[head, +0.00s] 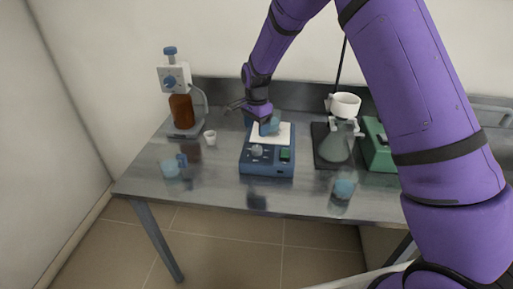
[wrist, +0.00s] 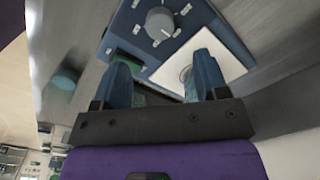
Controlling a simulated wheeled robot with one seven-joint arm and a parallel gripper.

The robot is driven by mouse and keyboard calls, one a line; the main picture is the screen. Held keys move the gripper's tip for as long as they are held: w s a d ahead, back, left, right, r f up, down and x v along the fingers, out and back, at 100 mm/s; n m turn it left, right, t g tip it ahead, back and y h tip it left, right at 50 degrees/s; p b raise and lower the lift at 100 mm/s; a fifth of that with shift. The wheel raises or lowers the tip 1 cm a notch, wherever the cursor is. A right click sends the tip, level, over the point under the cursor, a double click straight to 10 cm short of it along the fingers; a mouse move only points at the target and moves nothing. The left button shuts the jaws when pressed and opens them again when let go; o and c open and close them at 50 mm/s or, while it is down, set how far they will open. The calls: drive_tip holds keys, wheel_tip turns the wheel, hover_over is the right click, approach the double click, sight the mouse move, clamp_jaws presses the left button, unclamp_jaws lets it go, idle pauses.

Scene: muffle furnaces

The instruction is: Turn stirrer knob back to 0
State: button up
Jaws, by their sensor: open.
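The blue stirrer (head: 266,171) stands in the middle of the table, with a white top plate (head: 283,130). Its round grey knob (head: 256,151) is on the left of the sloped front panel, beside a green display (head: 285,155). In the wrist view the knob (wrist: 160,24) shows at the top, with pale marks around it; its setting is too small to read. My gripper (head: 269,127) is over the white plate, behind the knob. In the wrist view its two blue fingers (wrist: 163,80) are apart with nothing between them, and the knob lies beyond their tips.
A bottle with a dispenser (head: 181,108) and a small white cup (head: 210,137) stand left. A blue-capped glass item (head: 171,168) is front left. A flask with a white funnel (head: 335,146), a green device (head: 377,150) and a small beaker (head: 343,188) are right. The front table edge is clear.

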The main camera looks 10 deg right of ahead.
sight(256, 148)
wheel_tip(256, 148, down, 9)
drive_tip(key=shift+f, duration=0.1)
idle(0.3)
drive_tip(key=c, duration=0.9)
